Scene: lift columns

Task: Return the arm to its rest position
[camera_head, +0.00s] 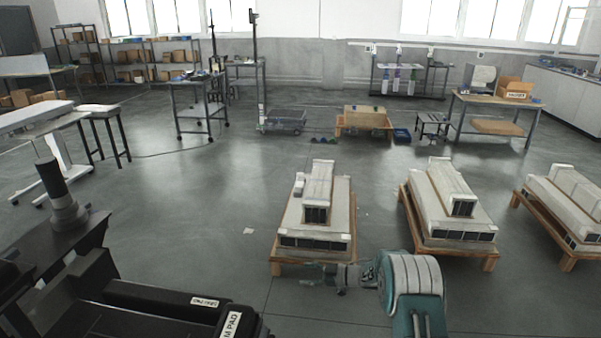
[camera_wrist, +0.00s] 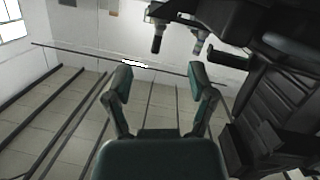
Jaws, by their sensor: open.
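My arm shows in the head view at the bottom right of centre, with a teal and pale grey link. My gripper (camera_head: 318,274) points left there, in front of the nearest white column stack (camera_head: 315,215) on its wooden stand. I cannot tell from this view how far apart the two are. In the wrist view my gripper (camera_wrist: 160,72) has its two teal fingers spread apart with nothing between them. That view looks at a wall and window, with dark parts of my own body at the right.
Two more column stacks on wooden stands (camera_head: 448,205) (camera_head: 570,205) stand to the right. A wheeled table (camera_head: 198,82), a workbench (camera_head: 497,100) and shelves (camera_head: 130,60) stand farther back. The floor left of the nearest stack is mostly clear.

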